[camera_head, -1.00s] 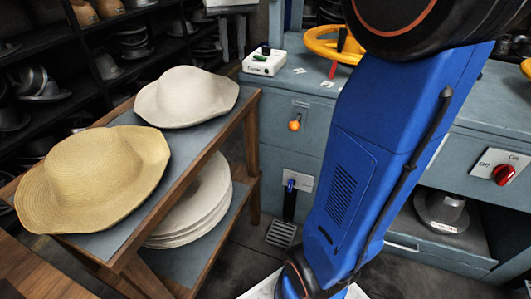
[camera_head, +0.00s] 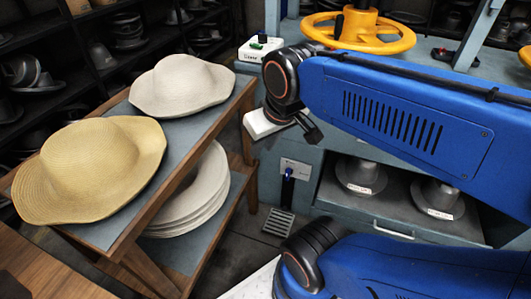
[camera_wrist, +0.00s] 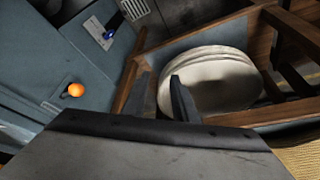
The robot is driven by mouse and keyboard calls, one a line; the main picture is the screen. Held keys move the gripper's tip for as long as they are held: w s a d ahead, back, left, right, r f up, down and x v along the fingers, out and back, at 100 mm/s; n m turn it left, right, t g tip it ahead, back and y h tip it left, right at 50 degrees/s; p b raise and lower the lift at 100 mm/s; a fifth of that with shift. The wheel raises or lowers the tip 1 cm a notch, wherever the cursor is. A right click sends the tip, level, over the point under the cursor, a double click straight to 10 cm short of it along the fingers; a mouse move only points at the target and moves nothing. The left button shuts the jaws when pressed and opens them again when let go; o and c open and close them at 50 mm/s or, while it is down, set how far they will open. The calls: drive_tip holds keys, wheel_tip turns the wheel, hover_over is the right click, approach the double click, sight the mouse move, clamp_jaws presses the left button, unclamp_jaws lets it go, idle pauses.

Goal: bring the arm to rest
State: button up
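My gripper shows in the wrist view (camera_wrist: 163,98) as two dark fingers with a gap between them. Nothing is held in the gap. Beyond the fingers, a stack of pale round hat blanks (camera_wrist: 215,80) sits on the cart's lower shelf. In the head view my blue arm is folded, with one link crossing the upper right and another at the lower right. The wrist end hangs in front of the blue-grey bench, right of the cart. The fingers are hard to make out there.
A wooden cart (camera_head: 183,197) carries a straw hat (camera_head: 90,170) and a cream hat (camera_head: 182,86). The bench holds a yellow handwheel (camera_head: 360,30), with metal hat moulds (camera_head: 360,177) in its lower bay. An orange knob (camera_wrist: 75,90) juts from the bench front. Floor shows between cart and bench.

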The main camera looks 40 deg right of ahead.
drive_tip(key=shift+s+f, duration=0.6)
drive_tip(key=shift+f, duration=0.25)
idle(0.5)
